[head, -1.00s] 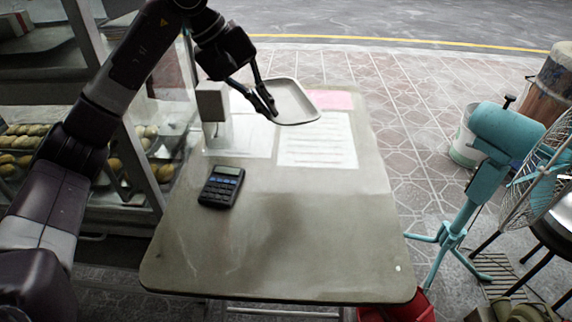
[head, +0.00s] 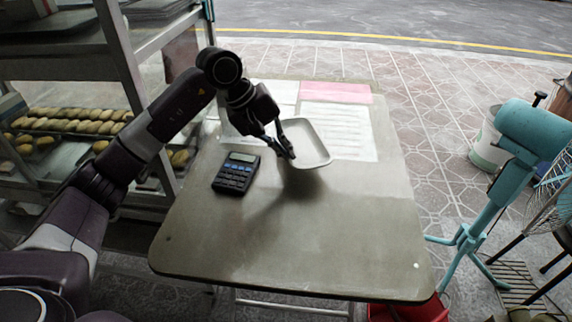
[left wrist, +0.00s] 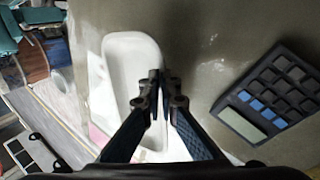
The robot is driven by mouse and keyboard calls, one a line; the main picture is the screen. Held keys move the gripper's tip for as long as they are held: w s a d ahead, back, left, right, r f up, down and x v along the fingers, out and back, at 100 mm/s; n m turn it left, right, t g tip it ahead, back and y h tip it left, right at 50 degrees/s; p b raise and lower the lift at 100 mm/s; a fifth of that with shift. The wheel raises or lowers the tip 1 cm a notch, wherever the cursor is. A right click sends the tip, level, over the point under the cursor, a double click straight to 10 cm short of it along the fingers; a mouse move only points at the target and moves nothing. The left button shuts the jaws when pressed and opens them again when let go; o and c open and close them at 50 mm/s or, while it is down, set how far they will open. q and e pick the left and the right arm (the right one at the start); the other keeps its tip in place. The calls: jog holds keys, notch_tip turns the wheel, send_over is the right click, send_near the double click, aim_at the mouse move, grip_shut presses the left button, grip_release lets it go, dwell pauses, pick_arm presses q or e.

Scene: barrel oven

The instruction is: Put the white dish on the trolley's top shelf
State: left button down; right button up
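The white dish (head: 312,145) is a shallow rectangular tray with rounded corners, held slightly tilted above the grey table. My left gripper (head: 286,149) is shut on its near left rim. In the left wrist view the dish (left wrist: 128,58) lies beyond and left of the closed fingertips (left wrist: 160,82), which overlap its edge. The dish's shadow falls on the tabletop below it, so it appears raised off the surface. My right gripper is in no view. I cannot identify a trolley for certain in these frames.
The grey table (head: 300,240) has a clear front half. A black calculator (head: 236,173) and white papers (head: 352,130) lie on it. A shelved cabinet with bread rolls (head: 75,120) stands left. A turquoise stand (head: 490,205) and a fan (head: 556,190) stand right.

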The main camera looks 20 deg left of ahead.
aim_at(293, 173)
pick_arm(q)
notch_tip(293, 173, down, 4)
jog(key=shift+r, duration=0.15)
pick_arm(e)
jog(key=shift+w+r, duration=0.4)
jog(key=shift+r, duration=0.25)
pick_arm(q)
jog(key=shift+f, duration=0.2)
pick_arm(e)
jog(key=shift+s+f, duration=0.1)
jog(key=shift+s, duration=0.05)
pick_arm(q)
jog(key=shift+b, duration=0.3)
jog(key=c, duration=2.5)
grip_release()
jog(key=shift+o, duration=0.4)
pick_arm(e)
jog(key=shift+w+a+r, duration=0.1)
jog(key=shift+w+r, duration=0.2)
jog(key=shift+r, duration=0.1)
pick_arm(q)
jog(key=shift+r, duration=0.1)
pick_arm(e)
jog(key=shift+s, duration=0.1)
